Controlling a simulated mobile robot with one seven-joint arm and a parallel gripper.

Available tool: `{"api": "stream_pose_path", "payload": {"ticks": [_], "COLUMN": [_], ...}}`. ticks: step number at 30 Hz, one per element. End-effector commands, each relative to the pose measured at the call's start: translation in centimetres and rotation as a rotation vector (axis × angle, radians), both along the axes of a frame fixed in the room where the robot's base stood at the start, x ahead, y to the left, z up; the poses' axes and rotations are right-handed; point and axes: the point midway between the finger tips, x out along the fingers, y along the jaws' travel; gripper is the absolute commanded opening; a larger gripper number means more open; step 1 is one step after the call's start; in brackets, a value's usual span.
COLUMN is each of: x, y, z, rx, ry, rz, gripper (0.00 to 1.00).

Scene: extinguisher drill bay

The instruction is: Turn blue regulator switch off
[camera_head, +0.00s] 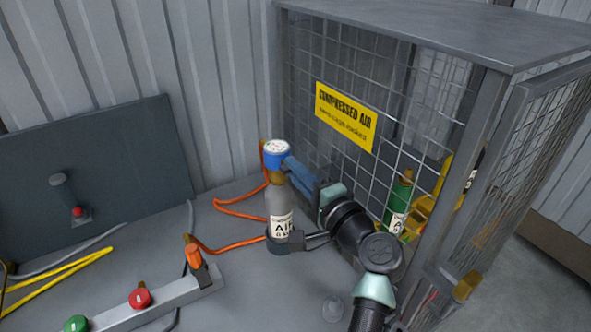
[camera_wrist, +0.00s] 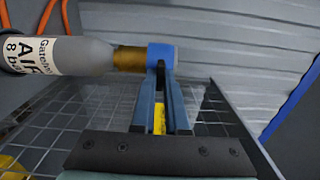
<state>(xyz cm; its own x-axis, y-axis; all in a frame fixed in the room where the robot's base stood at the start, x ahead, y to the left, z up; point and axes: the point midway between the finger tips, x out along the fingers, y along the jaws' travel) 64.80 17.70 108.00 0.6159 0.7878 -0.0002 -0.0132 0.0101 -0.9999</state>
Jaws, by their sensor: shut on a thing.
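The blue regulator (camera_head: 274,156) sits on top of an upright grey air bottle (camera_head: 279,205) in the head view, with a white dial facing up. In the wrist view the blue regulator (camera_wrist: 161,54) is at the end of a brass neck (camera_wrist: 129,59), and the bottle (camera_wrist: 70,56) extends left with its "AIR" label. My gripper (camera_head: 288,165) comes from the right, its long blue fingers shut on the regulator. In the wrist view the fingertips (camera_wrist: 161,70) converge on the blue part. The exact grip contact and the switch's position cannot be told.
A wire-mesh cage (camera_head: 365,75) with a yellow "Compressed air" sign (camera_head: 346,117) stands close behind my arm, holding a green bottle (camera_head: 399,197). An orange hose (camera_head: 240,213) runs left of the bottle. A red knob (camera_head: 140,298) and a green knob (camera_head: 77,324) sit front left.

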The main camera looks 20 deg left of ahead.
Motion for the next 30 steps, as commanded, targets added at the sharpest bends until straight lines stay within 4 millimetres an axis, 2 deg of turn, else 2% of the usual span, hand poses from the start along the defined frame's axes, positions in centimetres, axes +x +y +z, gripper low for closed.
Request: {"api": "stream_pose_path", "payload": {"ticks": [3, 4, 8, 9, 20, 23, 30], "x": [0.0, 0.0, 0.0, 0.0, -0.3, -1.2, -4.4], "y": [0.0, 0.0, 0.0, 0.0, -0.5, -1.6, -5.8], "z": [0.0, 0.0, 0.0, 0.0, 0.0, -0.1, -0.2], "rx": [0.0, 0.0, -0.001, -0.001, 0.0, -0.001, -0.001], "ry": [0.0, 0.0, -0.001, -0.001, -0.002, -0.002, -0.001], "rz": [0.0, 0.0, 0.0, 0.0, -0.001, -0.002, -0.004], "gripper": [0.0, 0.17, 0.41, 0.42, 0.42, 0.42, 0.42]}}
